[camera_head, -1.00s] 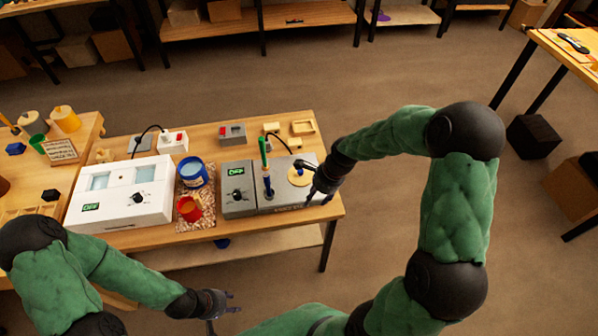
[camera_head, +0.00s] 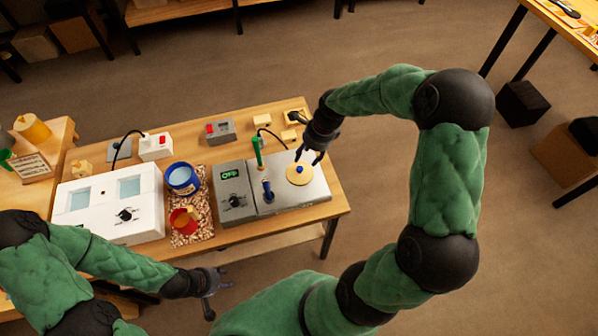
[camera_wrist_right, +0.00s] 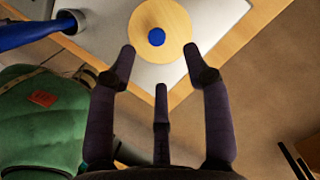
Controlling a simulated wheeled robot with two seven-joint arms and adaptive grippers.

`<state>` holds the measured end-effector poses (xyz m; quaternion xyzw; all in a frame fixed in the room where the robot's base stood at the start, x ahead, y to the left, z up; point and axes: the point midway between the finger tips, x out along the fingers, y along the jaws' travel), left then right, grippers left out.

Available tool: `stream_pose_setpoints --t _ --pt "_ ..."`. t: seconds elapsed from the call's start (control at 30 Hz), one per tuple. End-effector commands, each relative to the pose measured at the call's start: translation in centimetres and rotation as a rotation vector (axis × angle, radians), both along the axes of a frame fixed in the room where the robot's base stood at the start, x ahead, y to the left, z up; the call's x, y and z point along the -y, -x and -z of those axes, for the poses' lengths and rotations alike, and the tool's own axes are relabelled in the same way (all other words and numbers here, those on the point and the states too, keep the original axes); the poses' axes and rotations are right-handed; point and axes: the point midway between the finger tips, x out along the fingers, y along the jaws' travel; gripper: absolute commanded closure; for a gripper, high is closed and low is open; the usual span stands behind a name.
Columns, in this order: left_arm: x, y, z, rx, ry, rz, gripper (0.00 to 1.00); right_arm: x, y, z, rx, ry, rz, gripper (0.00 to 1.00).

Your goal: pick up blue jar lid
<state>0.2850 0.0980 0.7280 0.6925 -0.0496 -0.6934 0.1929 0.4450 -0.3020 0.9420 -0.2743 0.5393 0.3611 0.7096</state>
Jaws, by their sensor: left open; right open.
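A round pale wooden lid with a blue knob (camera_head: 300,171) lies on the right part of a grey metal unit on the bench. The lid also shows in the right wrist view (camera_wrist_right: 171,20), just beyond the fingertips. My right gripper (camera_head: 309,156) is open and empty, close above the far side of the lid; its spread fingers (camera_wrist_right: 160,68) point at it in the wrist view, and I see no grip on it. A blue jar (camera_head: 182,180) stands left of the grey unit. My left gripper (camera_head: 214,282) is open and empty off the bench's near edge.
A green-handled tool (camera_head: 257,152) and a blue-handled one (camera_head: 267,188) stand upright left of the lid. A red cup (camera_head: 184,220) sits by the blue jar. A white box with dials (camera_head: 110,203) is further left. Small wooden blocks lie behind.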

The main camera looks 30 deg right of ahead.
Motion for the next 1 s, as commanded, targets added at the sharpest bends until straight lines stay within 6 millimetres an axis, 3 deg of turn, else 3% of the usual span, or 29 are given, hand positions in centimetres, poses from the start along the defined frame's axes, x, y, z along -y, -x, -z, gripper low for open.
stream_pose_setpoints --t 0.6,0.87,1.0 --pt "0.0 -0.1 2.2 0.001 0.0 0.0 0.59 -1.9 -0.6 6.5 -0.001 -0.001 -0.002 0.5" --pt "0.0 -0.1 2.1 0.001 0.0 0.0 0.59 -1.9 -0.8 6.7 0.001 0.001 -0.001 0.5" --pt "0.0 -0.1 2.1 0.001 0.0 0.0 0.59 -1.9 -0.8 6.7 0.001 0.001 -0.001 0.87"
